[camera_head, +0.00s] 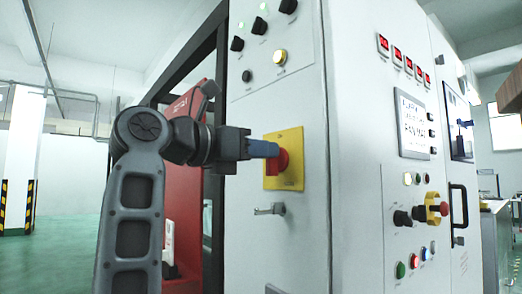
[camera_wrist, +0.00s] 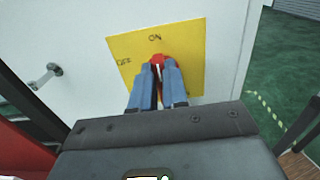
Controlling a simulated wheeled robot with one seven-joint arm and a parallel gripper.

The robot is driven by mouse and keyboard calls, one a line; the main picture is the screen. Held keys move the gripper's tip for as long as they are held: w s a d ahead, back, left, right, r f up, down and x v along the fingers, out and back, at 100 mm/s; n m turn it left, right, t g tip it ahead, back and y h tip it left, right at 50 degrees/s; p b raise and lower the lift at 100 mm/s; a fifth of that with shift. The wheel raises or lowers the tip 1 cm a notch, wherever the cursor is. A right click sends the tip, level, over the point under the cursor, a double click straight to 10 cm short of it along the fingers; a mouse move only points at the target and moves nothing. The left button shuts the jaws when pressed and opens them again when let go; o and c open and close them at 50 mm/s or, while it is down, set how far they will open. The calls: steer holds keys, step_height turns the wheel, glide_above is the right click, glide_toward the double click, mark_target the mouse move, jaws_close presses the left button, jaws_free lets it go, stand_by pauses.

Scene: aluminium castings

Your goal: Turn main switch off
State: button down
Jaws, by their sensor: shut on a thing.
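The main switch is a red rotary knob (camera_head: 283,160) on a yellow square plate (camera_head: 297,142), on the side panel of a light grey cabinet. My gripper (camera_head: 272,150) reaches it from the left. In the wrist view, my gripper's blue fingers (camera_wrist: 158,80) are shut on the red knob (camera_wrist: 158,58). The yellow plate (camera_wrist: 195,45) there bears the word ON at its top and OFF at its left. The fingers hide most of the knob, and I cannot tell for certain which mark it points to.
A metal door handle (camera_head: 270,209) sits just below the plate; it also shows in the wrist view (camera_wrist: 46,75). Black selector knobs (camera_head: 237,43) and lamps are above. The cabinet front carries red displays (camera_head: 397,57) and a red emergency button (camera_head: 444,209). Green floor lies open at left.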

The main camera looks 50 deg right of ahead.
steer(key=shift+n, duration=0.3)
steer(key=n, duration=0.3)
steer(key=w+n+p, duration=0.1)
steer(key=n, duration=0.7)
steer(key=shift+w+d+f+p, duration=0.15)
steer(key=shift+w+f+p, duration=0.05)
steer(key=shift+f+p, duration=0.2)
steer(key=shift+n, duration=0.3)
stand_by(0.3)
steer(key=c, duration=1.1)
jaws_free()
steer(key=shift+c, duration=0.2)
steer(key=b+v, duration=0.1)
steer(key=v, duration=0.6)
steer(key=shift+a, duration=0.4)
